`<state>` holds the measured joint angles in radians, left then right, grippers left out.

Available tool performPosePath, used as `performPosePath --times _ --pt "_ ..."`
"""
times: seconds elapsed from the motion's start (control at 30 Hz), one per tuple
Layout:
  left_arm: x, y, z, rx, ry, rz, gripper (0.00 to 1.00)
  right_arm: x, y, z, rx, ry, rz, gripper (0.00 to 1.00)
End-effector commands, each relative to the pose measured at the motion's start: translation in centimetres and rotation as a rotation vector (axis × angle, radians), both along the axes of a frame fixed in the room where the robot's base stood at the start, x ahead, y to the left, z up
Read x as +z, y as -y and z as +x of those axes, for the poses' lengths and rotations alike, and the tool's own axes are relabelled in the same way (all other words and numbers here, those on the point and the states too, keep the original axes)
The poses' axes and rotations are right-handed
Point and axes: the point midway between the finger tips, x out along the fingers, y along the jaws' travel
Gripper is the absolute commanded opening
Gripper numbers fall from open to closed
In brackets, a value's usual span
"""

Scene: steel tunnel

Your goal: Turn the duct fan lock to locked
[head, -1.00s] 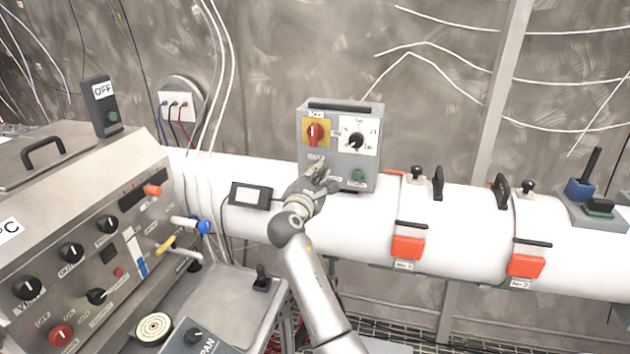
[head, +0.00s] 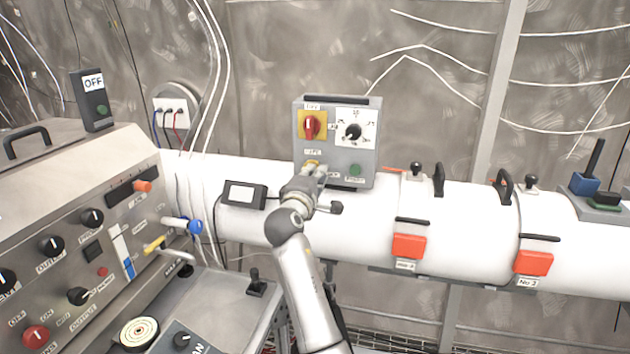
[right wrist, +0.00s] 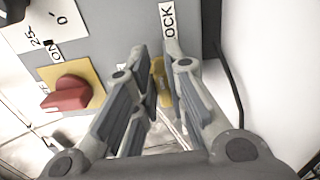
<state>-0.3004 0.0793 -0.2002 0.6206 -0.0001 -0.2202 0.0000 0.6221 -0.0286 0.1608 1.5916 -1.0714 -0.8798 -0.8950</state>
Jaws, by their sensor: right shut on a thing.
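The grey duct fan control box (head: 334,105) stands on the white duct. Its lock is a small yellow piece (right wrist: 161,80) at the lower left of the box face, beside a label ending in "OCK" (right wrist: 169,20). My right gripper (right wrist: 158,88) is shut on this yellow lock, with its fingers on either side. In the head view my right gripper (head: 314,172) is at the lower left of the box and hides most of the lock. The lock's exact angle cannot be told. My left gripper is not in view.
Above the lock are a red switch on a yellow plate (head: 311,125) and a black dial (head: 353,131). A green button (head: 355,169) is to the right. A small display (head: 244,194) sits on the duct to the left.

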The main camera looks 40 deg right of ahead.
Motion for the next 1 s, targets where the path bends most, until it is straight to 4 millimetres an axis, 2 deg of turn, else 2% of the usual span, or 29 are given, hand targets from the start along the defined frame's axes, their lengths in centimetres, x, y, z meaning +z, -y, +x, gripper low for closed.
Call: performPosePath --times 0.6,0.63,0.8,1.0 --pt "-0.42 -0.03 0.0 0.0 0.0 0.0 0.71 -0.18 0.0 0.0 0.0 0.032 0.032 0.0" --pt "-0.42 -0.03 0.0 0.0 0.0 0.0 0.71 -0.19 0.0 0.0 0.0 0.032 0.032 0.14" --pt "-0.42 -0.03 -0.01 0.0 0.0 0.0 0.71 -0.17 0.0 0.0 0.0 0.032 0.031 0.34" --pt "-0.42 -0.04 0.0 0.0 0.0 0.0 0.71 -0.14 0.0 0.0 0.0 0.031 0.029 0.34"
